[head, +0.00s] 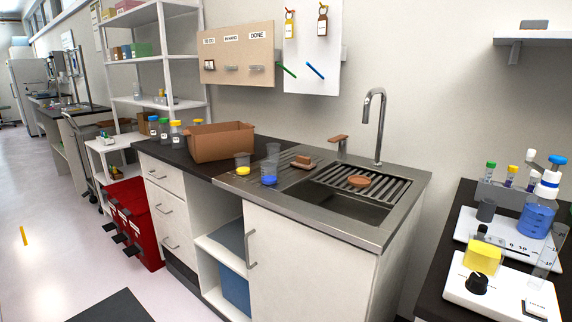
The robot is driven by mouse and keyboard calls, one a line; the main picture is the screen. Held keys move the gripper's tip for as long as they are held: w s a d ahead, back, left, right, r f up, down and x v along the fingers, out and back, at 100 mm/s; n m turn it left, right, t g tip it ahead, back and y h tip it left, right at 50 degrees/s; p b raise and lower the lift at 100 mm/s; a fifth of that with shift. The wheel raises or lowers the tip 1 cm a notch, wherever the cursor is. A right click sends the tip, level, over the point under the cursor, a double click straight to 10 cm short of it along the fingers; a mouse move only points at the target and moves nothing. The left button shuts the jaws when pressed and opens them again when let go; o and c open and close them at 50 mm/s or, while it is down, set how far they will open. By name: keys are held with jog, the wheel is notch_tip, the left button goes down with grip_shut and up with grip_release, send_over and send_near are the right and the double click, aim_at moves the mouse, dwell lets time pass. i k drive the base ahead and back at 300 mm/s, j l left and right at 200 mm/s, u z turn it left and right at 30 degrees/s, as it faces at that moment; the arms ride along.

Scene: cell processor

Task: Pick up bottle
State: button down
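Several bottles with coloured caps stand upright at the back left of the black counter: a blue-capped bottle (153,127), a green-capped bottle (164,132) and a yellow-capped bottle (176,136). Another yellow-capped one stands behind the brown bin, partly hidden. On the right bench, a larger bottle with blue liquid (537,214) and a blue-and-white top stands on a white device. The picture does not tell which bottle is meant. My gripper is not in view.
A brown bin (222,146) stands beside the capped bottles. A beaker (269,173) with blue contents and a yellow-bottomed cup (243,162) stand near the sink (345,205). Red drawers (135,225) stand on the floor left of the cabinet. The floor at left is mostly clear.

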aim_at(153, 126)
jog(key=i+j+u, duration=0.9)
jog(key=i+u, duration=0.15)
jog(key=i, duration=0.15)
jog(key=i+u, duration=0.35)
jog(key=i, duration=1.95)
jog(key=j+u, duration=0.05)
